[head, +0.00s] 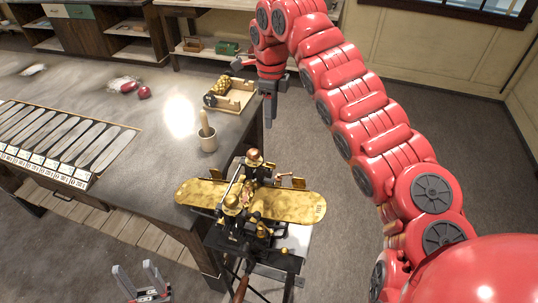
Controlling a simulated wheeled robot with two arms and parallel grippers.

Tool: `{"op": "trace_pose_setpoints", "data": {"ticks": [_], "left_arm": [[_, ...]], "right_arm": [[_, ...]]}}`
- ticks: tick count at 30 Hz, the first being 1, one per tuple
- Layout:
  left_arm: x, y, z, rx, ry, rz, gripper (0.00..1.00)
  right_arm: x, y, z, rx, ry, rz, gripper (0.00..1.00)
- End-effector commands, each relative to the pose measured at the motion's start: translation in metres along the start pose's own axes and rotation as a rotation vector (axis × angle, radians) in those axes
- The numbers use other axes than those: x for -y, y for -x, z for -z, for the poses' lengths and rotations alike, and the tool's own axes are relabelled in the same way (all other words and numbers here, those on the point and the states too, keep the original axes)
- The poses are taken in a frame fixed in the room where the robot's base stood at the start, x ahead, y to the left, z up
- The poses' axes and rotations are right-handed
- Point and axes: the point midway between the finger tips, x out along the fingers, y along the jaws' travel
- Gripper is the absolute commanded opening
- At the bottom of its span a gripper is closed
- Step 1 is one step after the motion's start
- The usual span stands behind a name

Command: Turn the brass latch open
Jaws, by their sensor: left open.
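A drop roller machine with gold-coloured plates (290,206) and black fittings stands beside the grey bench, at the middle of the head view. Brass knobs (253,157) and small brass parts sit on its frame. I cannot tell which of these brass parts is the latch, or how it is turned. My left gripper (135,267) is at the bottom left, fingers up, open and empty. It is apart from the machine. My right gripper (268,118) hangs from the red arm beyond the machine, near the bench corner, apart from it. Its finger gap is unclear.
Bare floor (330,200) lies right of the machine.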

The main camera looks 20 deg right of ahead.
Motion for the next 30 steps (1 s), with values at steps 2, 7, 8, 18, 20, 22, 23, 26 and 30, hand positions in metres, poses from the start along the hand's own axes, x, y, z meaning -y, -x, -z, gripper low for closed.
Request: {"op": "trace_pose_setpoints", "data": {"ticks": [2, 7, 8, 18, 20, 22, 23, 26, 30], "left_arm": [[0.000, 0.004, -0.001, 0.000, 0.000, 0.000, 0.50], [0.000, 0.004, -0.001, 0.001, 0.000, 0.000, 0.50], [0.000, 0.002, 0.000, 0.000, 0.000, 0.000, 0.50], [0.001, -0.011, 0.002, 0.000, 0.000, 0.000, 0.50], [0.001, -0.012, 0.002, 0.000, 0.000, 0.000, 0.50], [0.001, -0.014, 0.002, 0.000, 0.000, 0.000, 0.50], [0.001, -0.015, 0.003, 0.000, 0.000, 0.000, 0.50], [0.001, -0.017, 0.003, 0.000, 0.000, 0.000, 0.50], [0.001, -0.019, 0.003, 0.000, 0.000, 0.000, 0.50]], "right_arm": [[-0.001, -0.010, 0.002, -0.004, -0.004, -0.005, 0.36], [-0.001, -0.034, 0.000, -0.001, -0.001, -0.007, 0.36], [-0.001, -0.038, 0.000, -0.001, -0.001, -0.007, 0.36], [0.000, -0.084, -0.001, 0.005, -0.001, -0.003, 0.36], [-0.001, -0.094, -0.001, 0.005, 0.000, -0.006, 0.36], [-0.001, -0.103, -0.002, 0.004, 0.001, -0.005, 0.36], [-0.001, -0.108, -0.001, 0.004, 0.001, -0.004, 0.36], [-0.001, -0.122, -0.002, 0.007, 0.001, -0.003, 0.36], [-0.002, -0.142, -0.002, 0.004, 0.001, -0.004, 0.36]]}}
